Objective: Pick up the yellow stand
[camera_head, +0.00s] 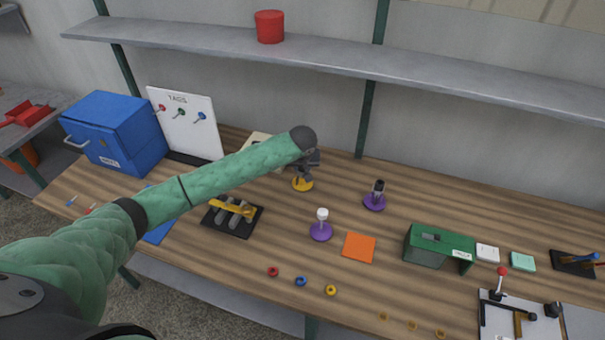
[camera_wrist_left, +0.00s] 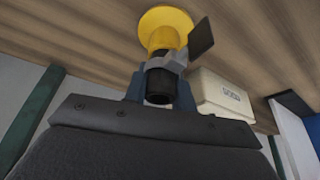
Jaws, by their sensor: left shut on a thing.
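The yellow stand (camera_head: 302,185) is at the middle back of the wooden table, with its round yellow base low and its upper part hidden behind my left gripper (camera_head: 308,166) in the head view. In the left wrist view the yellow stand (camera_wrist_left: 163,27) shows its round base and yellow stem, with a dark cylinder on the stem's end. The left gripper (camera_wrist_left: 168,64) is shut around the stem. I cannot tell whether the base touches the table. My right gripper is in neither view.
Two purple stands (camera_head: 374,202) (camera_head: 321,231) are to the right, near an orange square (camera_head: 359,247). A black tray (camera_head: 233,231) with a yellow-handled tool lies to the left. A cream box (camera_wrist_left: 222,97) is close to the gripper. A shelf (camera_head: 330,65) runs above the table.

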